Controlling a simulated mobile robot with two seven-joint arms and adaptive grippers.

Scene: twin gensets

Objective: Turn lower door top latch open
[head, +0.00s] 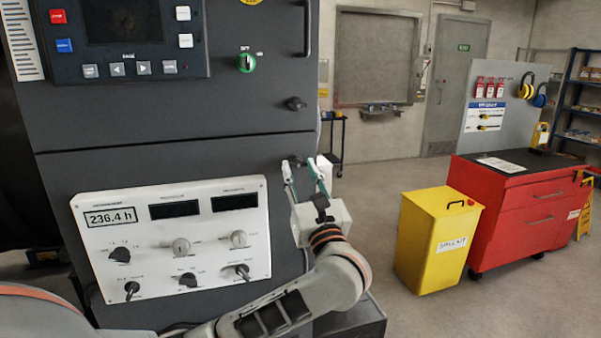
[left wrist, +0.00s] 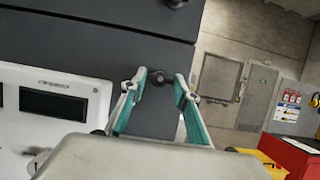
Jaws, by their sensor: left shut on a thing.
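The grey cabinet's lower door (head: 150,165) carries a small dark latch (left wrist: 158,78) near its top right corner. How far the latch is turned is hard to tell. My right gripper is not in view.
An upper latch (head: 295,103) sits on the upper door above the seam. A white control panel (head: 190,218) with knobs is left of my gripper. A yellow spill-kit bin (head: 432,240) and a red cabinet (head: 525,205) stand to the right, with clear floor between them and the genset.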

